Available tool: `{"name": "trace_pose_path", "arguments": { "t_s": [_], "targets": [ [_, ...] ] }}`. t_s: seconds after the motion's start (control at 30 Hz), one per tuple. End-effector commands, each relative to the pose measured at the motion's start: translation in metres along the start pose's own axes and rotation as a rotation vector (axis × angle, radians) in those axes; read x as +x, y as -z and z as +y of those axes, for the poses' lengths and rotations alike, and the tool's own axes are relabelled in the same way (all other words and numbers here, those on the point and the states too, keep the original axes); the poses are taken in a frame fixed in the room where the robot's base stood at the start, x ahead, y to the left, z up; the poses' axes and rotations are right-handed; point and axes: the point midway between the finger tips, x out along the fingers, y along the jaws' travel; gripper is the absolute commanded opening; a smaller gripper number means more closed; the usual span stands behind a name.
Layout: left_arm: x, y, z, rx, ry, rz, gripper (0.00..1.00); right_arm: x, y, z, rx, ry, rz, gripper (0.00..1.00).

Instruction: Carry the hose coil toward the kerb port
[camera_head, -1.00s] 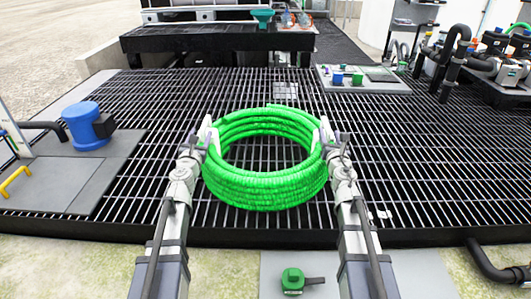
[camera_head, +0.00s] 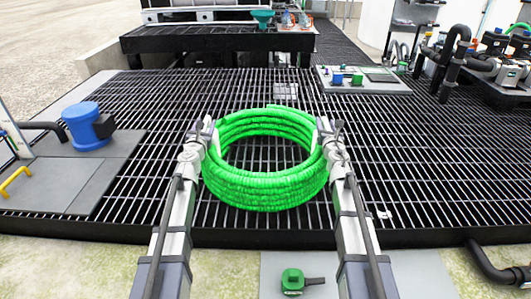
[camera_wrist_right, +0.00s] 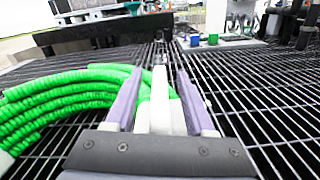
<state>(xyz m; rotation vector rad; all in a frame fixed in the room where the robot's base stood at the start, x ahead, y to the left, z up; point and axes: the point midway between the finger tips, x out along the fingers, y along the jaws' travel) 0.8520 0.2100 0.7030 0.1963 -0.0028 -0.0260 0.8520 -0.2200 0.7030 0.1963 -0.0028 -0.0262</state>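The green hose coil (camera_head: 264,190) lies flat on the black grating in the middle of the head view. It also shows at the left of the right wrist view (camera_wrist_right: 60,100). White grip tabs stand at its left and right sides. My left gripper (camera_head: 206,131) is at the coil's left side, its fingers apart around the left tab, which is partly hidden. My right gripper (camera_head: 328,130) is at the right side. In the right wrist view its purple fingers stand apart on either side of the white tab (camera_wrist_right: 160,105), with a gap showing. I cannot pick out the kerb port.
A blue-capped unit (camera_head: 86,126) stands on a grey plate at the left. A panel with coloured fittings (camera_head: 362,79) lies at the back right, near black pipework (camera_head: 455,60). A black bench (camera_head: 218,40) stands behind. A green valve (camera_head: 292,280) sits in front. Grating around the coil is clear.

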Motion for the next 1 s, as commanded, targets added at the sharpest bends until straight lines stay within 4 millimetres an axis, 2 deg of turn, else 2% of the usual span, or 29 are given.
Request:
{"name": "trace_pose_path", "arguments": {
  "t_s": [0.07, 0.47, 1.0],
  "targets": [
    [-0.0001, 0.0, -0.0001, 0.0, 0.0, 0.0, 0.46, -0.0002, 0.0, 0.0001, 0.0, 0.0, 0.0, 0.46],
    [-0.0002, 0.0, 0.0, 0.0, 0.0, 0.0, 0.01, -0.0002, 0.0, 0.0, 0.0, 0.0, 0.0, 0.01],
    [-0.0002, 0.0, -0.0001, 0.0, 0.0, 0.0, 0.0, -0.0002, 0.0, 0.0, 0.0, 0.0, 0.0, 0.0]
  ]
}}
